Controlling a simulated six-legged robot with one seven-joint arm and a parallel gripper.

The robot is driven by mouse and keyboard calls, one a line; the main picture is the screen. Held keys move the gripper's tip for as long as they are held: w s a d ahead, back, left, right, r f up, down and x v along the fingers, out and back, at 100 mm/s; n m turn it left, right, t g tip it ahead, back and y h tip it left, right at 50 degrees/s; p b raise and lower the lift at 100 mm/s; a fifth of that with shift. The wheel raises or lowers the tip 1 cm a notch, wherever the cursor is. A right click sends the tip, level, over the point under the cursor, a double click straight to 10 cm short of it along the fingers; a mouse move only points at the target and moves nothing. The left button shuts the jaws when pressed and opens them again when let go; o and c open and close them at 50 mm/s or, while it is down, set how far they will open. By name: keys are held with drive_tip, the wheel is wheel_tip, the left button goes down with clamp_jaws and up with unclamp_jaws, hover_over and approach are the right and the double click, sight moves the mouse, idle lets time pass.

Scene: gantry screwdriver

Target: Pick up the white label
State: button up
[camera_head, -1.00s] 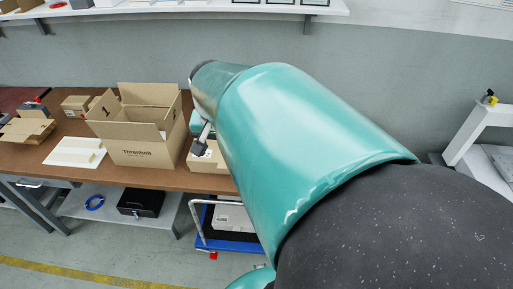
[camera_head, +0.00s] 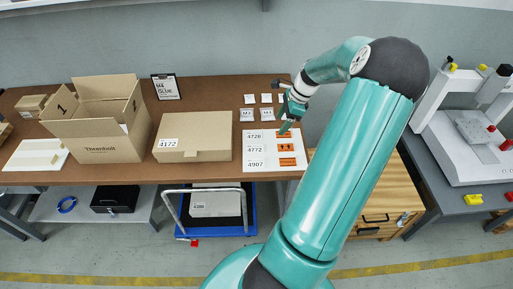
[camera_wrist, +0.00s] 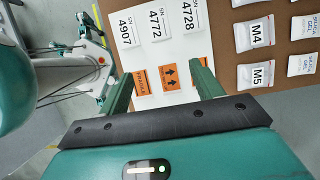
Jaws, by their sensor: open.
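Three white labels numbered 4728 (camera_head: 254,136), 4772 (camera_head: 255,150) and 4907 (camera_head: 256,164) lie in a column on a white sheet (camera_head: 246,169) on the brown table. In the wrist view they are 4728 (camera_wrist: 187,15), 4772 (camera_wrist: 157,24) and 4907 (camera_wrist: 126,33), beyond my fingertips. Which one the task means cannot be told. My gripper (camera_wrist: 166,68) is open and empty, above the sheet's orange labels (camera_wrist: 170,77). In the head view my gripper (camera_head: 285,126) is at the sheet's upper right; its height is unclear.
A closed cardboard box (camera_head: 193,136) sits left of the sheet, with an open box (camera_head: 98,118) further left. White packets marked M4 (camera_wrist: 256,34) and M5 (camera_wrist: 257,74) lie beside the sheet. A clipboard (camera_head: 166,87) stands behind. A white gantry machine (camera_head: 460,135) stands at right.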

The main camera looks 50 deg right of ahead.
approach(262, 148)
drive_tip(key=shift+s+a+f, duration=0.1)
drive_tip(key=shift+a+f, duration=0.05)
drive_tip(key=shift+f, duration=0.6)
drive_tip(key=x, duration=0.5)
drive_tip(key=shift+w, duration=0.3)
drive_tip(key=c, duration=1)
